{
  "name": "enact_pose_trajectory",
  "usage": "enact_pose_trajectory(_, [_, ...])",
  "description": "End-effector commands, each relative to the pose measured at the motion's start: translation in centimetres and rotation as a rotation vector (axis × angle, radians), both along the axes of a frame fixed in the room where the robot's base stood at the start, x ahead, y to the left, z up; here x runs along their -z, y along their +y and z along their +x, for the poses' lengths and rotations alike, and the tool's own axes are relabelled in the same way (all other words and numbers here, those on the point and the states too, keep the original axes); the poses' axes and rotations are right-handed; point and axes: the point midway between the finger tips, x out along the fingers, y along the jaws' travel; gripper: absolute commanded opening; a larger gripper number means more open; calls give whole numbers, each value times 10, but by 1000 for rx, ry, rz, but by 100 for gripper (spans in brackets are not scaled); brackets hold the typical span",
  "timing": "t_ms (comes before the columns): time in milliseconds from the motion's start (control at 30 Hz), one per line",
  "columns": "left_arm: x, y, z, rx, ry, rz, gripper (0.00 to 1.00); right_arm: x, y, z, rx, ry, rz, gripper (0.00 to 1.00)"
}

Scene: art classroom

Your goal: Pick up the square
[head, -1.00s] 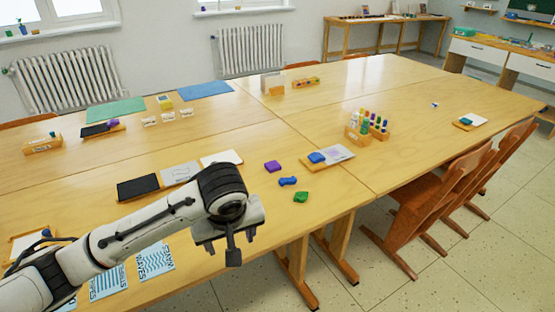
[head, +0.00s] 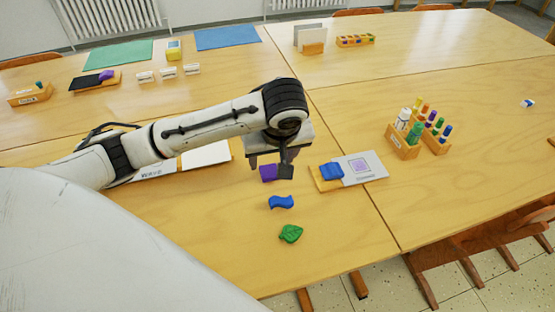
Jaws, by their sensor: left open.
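The square is a small purple block (head: 268,173) on the table, in the middle of the head view. My left gripper (head: 270,166) is open, with its fingers pointing down at the purple block. One dark fingertip overlaps the block's right edge in the picture. I cannot tell whether the fingers touch the block or are still above it. My right gripper is not in view.
A blue wavy block (head: 281,202) and a green leaf-shaped block (head: 290,233) lie in front of the square. To the right are a wooden tray (head: 325,184) with a blue block (head: 331,171) and a card (head: 368,165) showing a purple square. A bottle rack (head: 403,149) stands beyond.

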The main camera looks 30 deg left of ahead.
Motion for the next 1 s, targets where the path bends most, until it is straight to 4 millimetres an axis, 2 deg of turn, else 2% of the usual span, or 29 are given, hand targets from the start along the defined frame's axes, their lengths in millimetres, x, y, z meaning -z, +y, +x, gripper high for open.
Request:
enact_pose_trajectory(33, [9,3,2,-1,1,1,58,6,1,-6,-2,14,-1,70])
enact_pose_trajectory(167, [20,6,6,0,0,0,58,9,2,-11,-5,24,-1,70])
enact_pose_trajectory(267, [26,8,8,0,0,0,58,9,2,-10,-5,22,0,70])
enact_pose_trajectory(567, [65,18,19,0,1,1,58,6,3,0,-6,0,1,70])
enact_pose_trajectory(867, [71,20,21,3,-1,0,58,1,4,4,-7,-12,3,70])
enact_pose_trajectory(1000, [70,20,21,2,-1,-1,38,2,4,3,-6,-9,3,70])
